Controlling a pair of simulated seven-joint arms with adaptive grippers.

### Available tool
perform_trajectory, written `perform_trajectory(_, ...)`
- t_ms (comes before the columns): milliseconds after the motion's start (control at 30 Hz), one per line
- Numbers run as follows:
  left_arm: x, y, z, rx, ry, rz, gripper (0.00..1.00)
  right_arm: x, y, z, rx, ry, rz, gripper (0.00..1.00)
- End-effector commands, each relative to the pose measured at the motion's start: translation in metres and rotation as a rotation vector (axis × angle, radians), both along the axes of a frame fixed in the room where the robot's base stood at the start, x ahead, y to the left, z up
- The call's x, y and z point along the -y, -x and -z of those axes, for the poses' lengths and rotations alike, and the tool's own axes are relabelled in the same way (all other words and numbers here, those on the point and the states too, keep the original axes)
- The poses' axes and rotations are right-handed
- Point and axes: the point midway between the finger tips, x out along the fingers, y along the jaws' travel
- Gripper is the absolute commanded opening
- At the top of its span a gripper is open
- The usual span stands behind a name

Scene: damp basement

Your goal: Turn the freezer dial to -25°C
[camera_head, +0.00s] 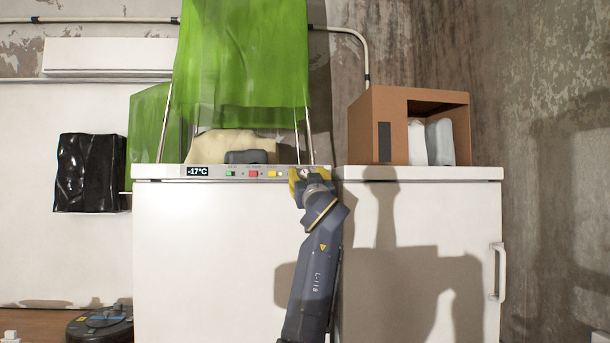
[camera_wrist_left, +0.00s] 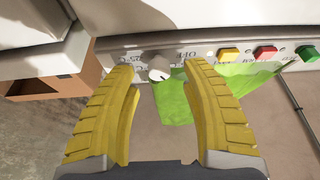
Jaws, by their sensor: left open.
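The freezer (camera_head: 215,245) is a white chest whose front control strip carries a display (camera_head: 197,171) reading -17°C. The freezer dial (camera_wrist_left: 159,70) is a small pale round knob with a dark mark, on the strip in the left wrist view. My left gripper (camera_head: 306,175) is at the right end of the strip in the head view. In the left wrist view its yellow fingers (camera_wrist_left: 158,76) are open, one on each side of the dial, with visible gaps. Printing beside the dial is partly legible, including "OFF" and "25°C". My right gripper is in neither view.
A green button (camera_head: 230,173), a red button (camera_head: 253,173) and a yellow button (camera_head: 272,173) sit along the strip. Green cloth (camera_head: 245,60) hangs over a rack above the freezer. A cardboard box (camera_head: 380,130) stands on the white cabinet (camera_head: 420,225) at right.

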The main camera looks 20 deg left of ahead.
Motion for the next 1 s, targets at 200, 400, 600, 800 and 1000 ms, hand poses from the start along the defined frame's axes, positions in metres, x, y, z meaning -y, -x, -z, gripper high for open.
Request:
perform_trajectory(200,-0.007,-0.014,-0.008,0.001,-0.003,0.0,0.47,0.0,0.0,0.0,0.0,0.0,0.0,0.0)
perform_trajectory(400,-0.009,-0.02,-0.009,0.001,-0.001,0.001,0.47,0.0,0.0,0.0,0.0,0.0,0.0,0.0)
perform_trajectory(600,-0.01,-0.021,-0.01,0.001,-0.001,0.001,0.47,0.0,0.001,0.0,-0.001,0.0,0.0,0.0)
perform_trajectory(800,-0.01,-0.021,-0.01,0.001,-0.001,0.001,0.41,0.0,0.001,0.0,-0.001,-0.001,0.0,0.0)
perform_trajectory(1000,-0.01,-0.021,-0.01,0.001,-0.001,0.001,0.17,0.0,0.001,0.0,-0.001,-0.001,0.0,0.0)
